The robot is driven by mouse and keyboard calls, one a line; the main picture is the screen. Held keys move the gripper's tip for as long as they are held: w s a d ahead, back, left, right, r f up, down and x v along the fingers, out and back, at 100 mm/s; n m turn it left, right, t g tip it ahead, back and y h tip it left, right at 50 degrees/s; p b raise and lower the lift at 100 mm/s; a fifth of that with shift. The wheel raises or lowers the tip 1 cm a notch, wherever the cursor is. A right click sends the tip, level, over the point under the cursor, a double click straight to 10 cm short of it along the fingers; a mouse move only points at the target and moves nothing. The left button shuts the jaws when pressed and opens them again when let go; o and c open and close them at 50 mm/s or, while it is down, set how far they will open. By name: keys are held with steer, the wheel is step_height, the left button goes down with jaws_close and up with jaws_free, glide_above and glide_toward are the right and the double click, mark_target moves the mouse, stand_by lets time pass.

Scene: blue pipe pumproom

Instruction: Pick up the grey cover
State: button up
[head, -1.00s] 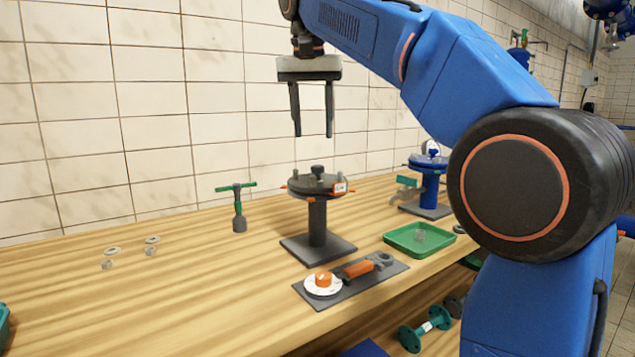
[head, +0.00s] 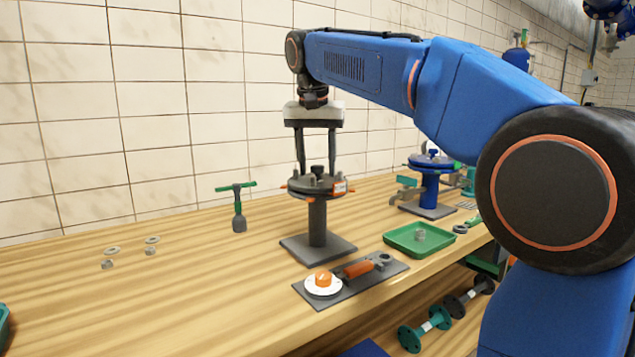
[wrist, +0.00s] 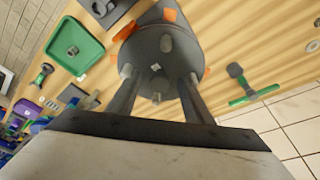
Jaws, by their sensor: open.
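The grey cover (head: 314,184) is a round dark disc with a knob on top and orange clips at its rim. It sits on a grey pedestal (head: 317,222) with a square base on the bench. In the wrist view the cover (wrist: 160,66) shows with several studs on its face. My gripper (head: 317,174) is open and points down over the cover, its two fingers on either side of the knob. In the wrist view the fingers (wrist: 158,85) reach the cover's face. I cannot tell whether they touch it. Nothing is held.
A green tray (head: 396,242) with a small grey part stands to the right. A dark mat (head: 345,291) holds a white disc and an orange-handled tool in front. A green T-handle tool (head: 238,206) stands left. A blue-covered stand (head: 430,185) is behind right.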

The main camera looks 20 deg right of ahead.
steer(key=shift+c, duration=0.3)
steer(key=c, duration=1)
jaws_close()
steer(key=shift+r, duration=0.15)
